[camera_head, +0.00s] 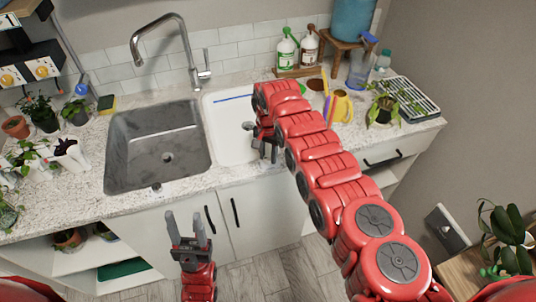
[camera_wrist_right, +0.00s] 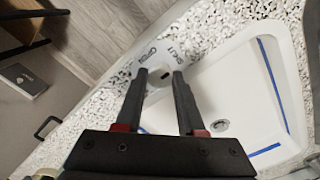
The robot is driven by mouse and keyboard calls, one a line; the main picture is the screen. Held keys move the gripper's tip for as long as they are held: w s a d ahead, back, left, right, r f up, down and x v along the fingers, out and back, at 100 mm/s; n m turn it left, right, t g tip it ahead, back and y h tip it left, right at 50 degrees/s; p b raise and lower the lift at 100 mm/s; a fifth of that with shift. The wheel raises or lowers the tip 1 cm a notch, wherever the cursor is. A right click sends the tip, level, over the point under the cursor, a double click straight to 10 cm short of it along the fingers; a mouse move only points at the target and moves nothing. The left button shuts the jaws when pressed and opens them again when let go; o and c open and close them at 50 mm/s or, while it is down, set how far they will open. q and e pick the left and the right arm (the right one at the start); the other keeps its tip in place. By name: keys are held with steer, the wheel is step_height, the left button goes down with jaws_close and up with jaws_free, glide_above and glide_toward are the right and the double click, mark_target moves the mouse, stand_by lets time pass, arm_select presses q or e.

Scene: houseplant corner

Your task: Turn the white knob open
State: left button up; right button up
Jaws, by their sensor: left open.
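A white round dial with lettering around it (camera_wrist_right: 152,54) sits on the speckled counter beside the white basin in the right wrist view. The lettering seems to include OPEN. The white knob appears to be at the dial's middle, but it is hard to make out against the white. My right gripper (camera_wrist_right: 160,72) has its fingertips apart over the dial, one on each side of its middle. Whether they touch the knob I cannot tell. In the head view my right arm reaches to the counter by the basin and hides that spot. My left gripper (camera_head: 186,226) is open and empty before the cabinet.
The white basin (camera_head: 226,145) lies beside the grey steel sink (camera_head: 122,160) with a tall faucet (camera_head: 165,45). Potted plants, soap bottles (camera_head: 286,48), a yellow watering can (camera_head: 340,106) and a rack stand on the counter. Cabinet handles (camera_head: 235,213) face the front. The floor is clear.

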jaws_close()
steer(key=n+b, duration=0.2)
steer(key=n, duration=0.1)
steer(key=n+b, duration=0.1)
steer(key=shift+f+n, duration=0.25)
steer(key=shift+n, duration=0.15)
steer(key=n+b, duration=0.8)
steer(key=n, duration=0.1)
steer(key=shift+r+n, duration=0.1)
steer(key=shift+n, duration=0.3)
steer(key=shift+r+n+b, duration=0.1)
steer(key=shift+n+b, duration=0.6)
steer(key=shift+n, duration=0.9)
